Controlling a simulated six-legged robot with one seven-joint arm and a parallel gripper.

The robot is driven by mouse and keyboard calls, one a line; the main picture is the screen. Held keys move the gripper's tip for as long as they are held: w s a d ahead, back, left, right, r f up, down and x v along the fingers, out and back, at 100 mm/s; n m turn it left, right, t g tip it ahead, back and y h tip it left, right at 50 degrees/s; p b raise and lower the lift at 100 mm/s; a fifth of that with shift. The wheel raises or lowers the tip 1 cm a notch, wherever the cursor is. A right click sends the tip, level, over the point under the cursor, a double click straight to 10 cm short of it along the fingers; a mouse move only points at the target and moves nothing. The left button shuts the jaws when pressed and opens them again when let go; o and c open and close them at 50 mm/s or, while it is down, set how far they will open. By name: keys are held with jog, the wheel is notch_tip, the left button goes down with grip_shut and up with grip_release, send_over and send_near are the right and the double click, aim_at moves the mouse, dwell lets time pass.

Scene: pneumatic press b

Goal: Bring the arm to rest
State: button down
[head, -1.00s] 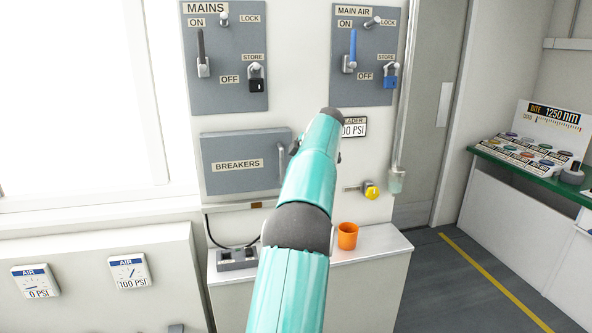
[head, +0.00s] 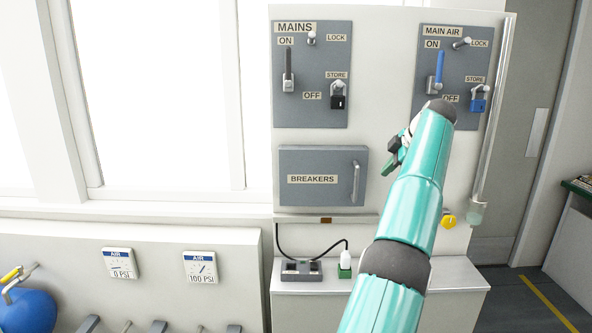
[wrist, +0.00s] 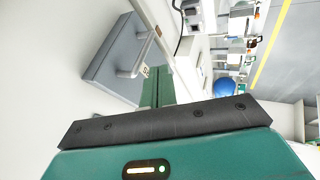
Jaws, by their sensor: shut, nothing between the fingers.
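My teal arm reaches up from the bottom of the head view in front of the wall panels. My gripper (head: 391,160) shows only in part, to the left of the arm's upper end and just right of the breakers box. In the wrist view the green gripper body (wrist: 165,160) fills the bottom, and its fingers (wrist: 158,88) are together with nothing held. The grey breakers box (head: 323,176) is closed; it also shows in the wrist view (wrist: 115,65), beside the fingers. I cannot tell the exact gap between gripper and box.
The mains panel (head: 312,75) and main air panel (head: 460,60) carry levers and padlocks. A yellow knob (head: 448,221) sits low right. A counter (head: 455,275) holds a socket block (head: 301,271) and a plug. Two air gauges (head: 120,263) and a blue tank (head: 28,308) stand left.

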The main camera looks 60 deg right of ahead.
jog(key=shift+s, duration=0.15)
jog(key=w+a+r, duration=0.1)
jog(key=w+a, duration=0.2)
jog(key=w, duration=0.4)
jog(key=w+a+r, duration=0.2)
jog(key=w+a, duration=0.1)
jog(key=w, duration=0.4)
jog(key=w+a+m+y, duration=0.1)
jog(key=w+a, duration=0.9)
jog(key=a, duration=0.3)
jog(key=w+a+m+y, duration=0.1)
jog(key=w+a, duration=1)
jog(key=a, duration=0.3)
jog(key=s+a+f+m+g, duration=0.1)
jog(key=a+f, duration=0.2)
jog(key=a, duration=0.9)
jog(key=s+a+f, duration=0.1)
jog(key=a+f, duration=0.3)
jog(key=a, duration=0.9)
jog(key=s+a+f+y, duration=0.1)
jog(key=s+a+f, duration=0.9)
jog(key=a+f, duration=0.2)
jog(key=shift+a+y, duration=0.3)
jog(key=shift+a, duration=0.65)
